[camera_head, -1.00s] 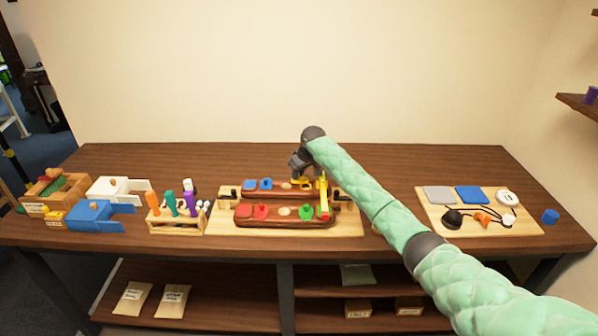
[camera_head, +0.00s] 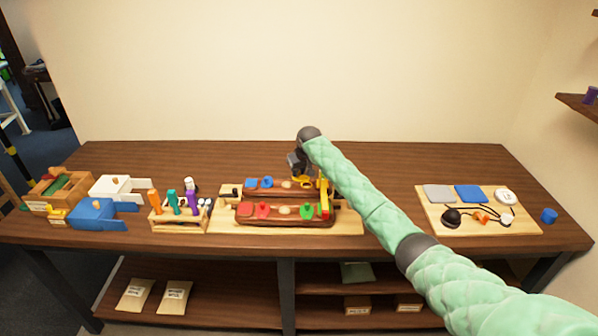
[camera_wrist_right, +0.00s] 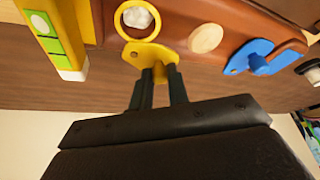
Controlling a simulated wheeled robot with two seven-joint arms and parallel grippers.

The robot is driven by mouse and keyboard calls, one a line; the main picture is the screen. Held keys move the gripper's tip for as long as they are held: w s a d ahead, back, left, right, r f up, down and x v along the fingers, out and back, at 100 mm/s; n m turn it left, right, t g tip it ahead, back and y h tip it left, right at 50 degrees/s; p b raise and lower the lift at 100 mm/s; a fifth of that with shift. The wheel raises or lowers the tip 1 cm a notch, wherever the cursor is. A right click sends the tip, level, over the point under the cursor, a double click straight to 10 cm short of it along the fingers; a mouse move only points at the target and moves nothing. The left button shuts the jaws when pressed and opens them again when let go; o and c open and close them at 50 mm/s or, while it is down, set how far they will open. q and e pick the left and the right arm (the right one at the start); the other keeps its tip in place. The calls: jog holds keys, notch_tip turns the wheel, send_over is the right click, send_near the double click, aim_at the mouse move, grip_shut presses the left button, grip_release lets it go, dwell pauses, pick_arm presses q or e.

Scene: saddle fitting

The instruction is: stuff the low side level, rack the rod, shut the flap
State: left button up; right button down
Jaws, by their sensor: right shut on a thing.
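Two red-brown padded bars (camera_head: 285,220) lie side by side on a pale wooden board. A yellow level with green windows (camera_head: 325,200) lies across their right end; it also shows in the wrist view (camera_wrist_right: 58,38). My right gripper (camera_wrist_right: 160,75) is shut on the yellow flap (camera_wrist_right: 148,56) at the rear bar. Beside the flap, a yellow ring (camera_wrist_right: 155,30) surrounds an uncovered hole with white filling inside. Blue (camera_head: 258,183), red (camera_head: 257,211) and green (camera_head: 307,212) flaps sit on the bars. A rack (camera_head: 180,222) holds upright coloured-handled rods. My left gripper is out of view.
Left of the rack stand a blue box (camera_head: 92,214), a white box (camera_head: 112,186) and a wooden crate (camera_head: 70,188). At right, a pale board (camera_head: 505,227) carries flat pads and corded pieces. A blue cup (camera_head: 549,215) stands beside it. The table's rear is clear.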

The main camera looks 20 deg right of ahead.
jog(key=c, duration=1.4)
grip_release()
jog(key=shift+o, duration=0.2)
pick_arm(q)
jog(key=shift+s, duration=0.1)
pick_arm(e)
jog(key=shift+r, duration=0.2)
jog(key=shift+s+d+r+b, duration=0.1)
jog(key=shift+s+r+b, duration=0.1)
jog(key=shift+r+b, duration=0.15)
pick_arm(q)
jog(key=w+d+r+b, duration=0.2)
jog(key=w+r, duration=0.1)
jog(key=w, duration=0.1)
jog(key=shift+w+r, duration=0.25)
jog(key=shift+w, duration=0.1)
pick_arm(e)
jog(key=v, duration=0.6)
jog(key=shift+r, duration=0.25)
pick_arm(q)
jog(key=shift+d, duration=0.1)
pick_arm(e)
jog(key=shift+s, duration=0.15)
